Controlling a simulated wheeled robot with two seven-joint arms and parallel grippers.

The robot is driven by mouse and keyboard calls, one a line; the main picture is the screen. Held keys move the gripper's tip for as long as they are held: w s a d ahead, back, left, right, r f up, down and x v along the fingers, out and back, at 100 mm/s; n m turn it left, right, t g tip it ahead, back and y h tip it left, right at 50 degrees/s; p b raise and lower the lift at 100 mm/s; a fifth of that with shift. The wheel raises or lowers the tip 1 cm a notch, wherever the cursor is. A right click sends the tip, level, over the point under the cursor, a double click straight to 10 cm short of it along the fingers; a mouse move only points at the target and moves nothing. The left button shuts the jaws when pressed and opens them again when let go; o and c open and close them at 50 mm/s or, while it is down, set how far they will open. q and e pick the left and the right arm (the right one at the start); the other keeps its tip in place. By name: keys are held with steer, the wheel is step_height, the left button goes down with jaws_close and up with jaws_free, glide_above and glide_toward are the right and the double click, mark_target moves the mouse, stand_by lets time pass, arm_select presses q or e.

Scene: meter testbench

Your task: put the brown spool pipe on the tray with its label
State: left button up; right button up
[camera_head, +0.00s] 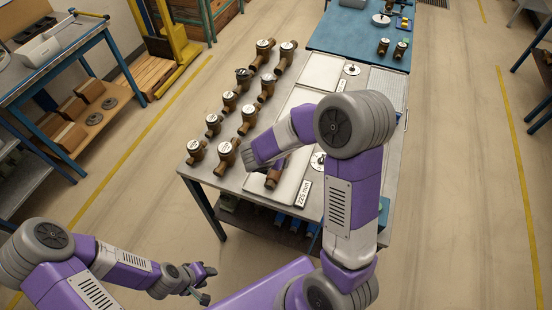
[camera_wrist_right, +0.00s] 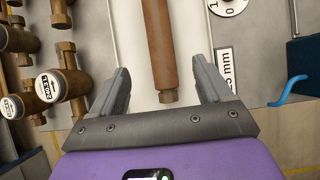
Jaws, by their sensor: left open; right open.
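The brown spool pipe (camera_wrist_right: 160,45) lies lengthwise over a white tray (camera_wrist_right: 129,35) in the right wrist view. Its near end sits between the fingers of my right gripper (camera_wrist_right: 160,75), which are open and apart from it on both sides. In the head view the pipe's near end (camera_head: 273,179) shows below my right gripper, whose fingers are mostly hidden. A label ending in "5 mm" (camera_wrist_right: 226,72) lies right of the tray; in the head view it reads about "225 mm" (camera_head: 304,193). My left gripper (camera_head: 209,284) is open and empty, low in front of the table.
Several brass meters (camera_head: 227,153) stand in two rows on the table's left side. More white trays (camera_head: 321,72) lie farther back. A blue-topped bench (camera_head: 345,32) adjoins the far end. A blue hook-shaped part (camera_wrist_right: 289,90) shows at the right in the wrist view.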

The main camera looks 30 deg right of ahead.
steer(key=shift+s+a+r, duration=0.2)
steer(key=shift+r, duration=0.05)
steer(key=s+a+f+m+g+y, duration=0.1)
steer(key=s+a+f+m+y, duration=0.2)
steer(key=s+f+m, duration=0.3)
steer(key=s+a+f+m+g+y, duration=0.1)
steer(key=s+a+f+m+y, duration=0.2)
steer(key=m, duration=1)
steer(key=s+a+f+m+g+y, duration=0.1)
steer(key=s+a+f+m+y, duration=0.2)
steer(key=s+a+f+m, duration=0.5)
step_height(320, 180, down, 3)
steer(key=shift+s+a+r+m+g, duration=0.1)
steer(key=shift+s+a+m+g, duration=0.25)
steer(key=shift+m, duration=0.55)
steer(key=shift+d, duration=0.1)
